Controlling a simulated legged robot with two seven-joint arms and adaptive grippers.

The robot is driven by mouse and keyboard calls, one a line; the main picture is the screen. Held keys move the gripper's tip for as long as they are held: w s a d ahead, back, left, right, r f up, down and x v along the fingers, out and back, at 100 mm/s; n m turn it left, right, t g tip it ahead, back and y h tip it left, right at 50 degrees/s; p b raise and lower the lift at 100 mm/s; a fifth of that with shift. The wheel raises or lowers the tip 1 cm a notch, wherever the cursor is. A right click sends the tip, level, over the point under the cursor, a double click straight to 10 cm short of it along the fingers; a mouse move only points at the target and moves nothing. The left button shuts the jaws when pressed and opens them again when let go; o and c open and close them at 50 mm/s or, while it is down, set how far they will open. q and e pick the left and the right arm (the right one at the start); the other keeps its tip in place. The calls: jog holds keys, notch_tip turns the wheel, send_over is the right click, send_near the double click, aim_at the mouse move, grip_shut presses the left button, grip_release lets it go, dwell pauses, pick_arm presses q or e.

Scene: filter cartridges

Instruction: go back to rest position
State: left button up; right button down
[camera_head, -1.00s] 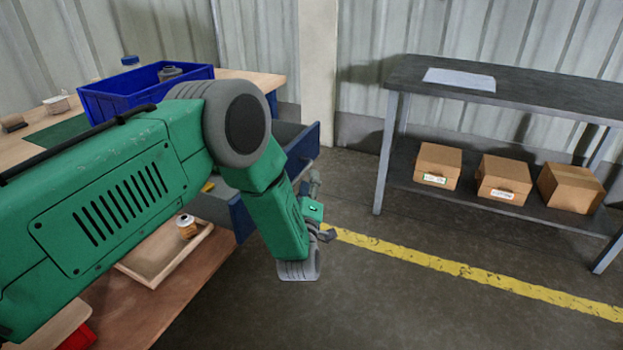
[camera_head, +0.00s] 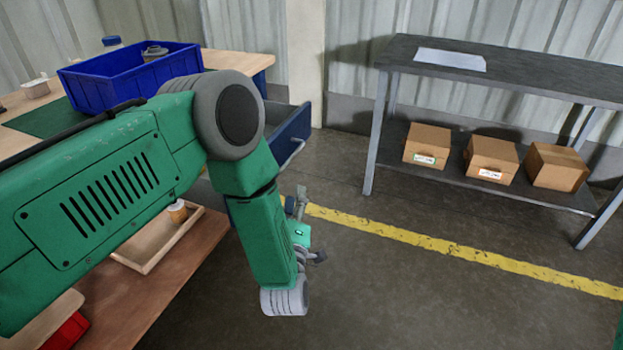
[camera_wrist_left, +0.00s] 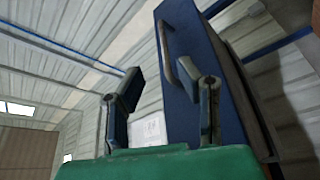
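My left arm crosses the head view from the left, bent at the elbow with its forearm hanging down. My left gripper (camera_head: 309,228) is partly hidden behind the forearm, over the floor beside the bench. In the left wrist view the left gripper (camera_wrist_left: 170,88) has its two fingers well apart, with nothing between them. Beyond them is a blue drawer front (camera_wrist_left: 185,70) with a bar handle; the open blue drawer (camera_head: 290,135) also shows in the head view behind my arm. My right gripper is not in view.
The wooden bench (camera_head: 240,62) carries a blue bin (camera_head: 95,92) holding a grey item. A wooden tray (camera_head: 150,262) with a small orange-and-white jar (camera_head: 178,211) is lower down. A dark shelf table (camera_head: 530,78) with boxes stands right. The middle floor is open.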

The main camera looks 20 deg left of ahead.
pick_arm(q)
jog(key=s+a+f+m+g+h+p, duration=0.2)
jog(key=s+f+m+g+h+p, duration=0.3)
jog(key=s+f+m+g, duration=0.7)
jog(key=s+a+r+m+g+p, duration=0.1)
jog(key=s+a+g, duration=0.1)
jog(key=s, duration=1)
jog(key=s+a+r+m+g+p, duration=0.1)
jog(key=s+g, duration=0.4)
jog(key=s, duration=0.6)
jog(key=shift+s+a+r+m+p, duration=0.35)
jog(key=shift+a+m, duration=0.35)
jog(key=shift+a, duration=0.2)
jog(key=shift+w+a+f, duration=0.1)
jog(key=shift+a, duration=0.05)
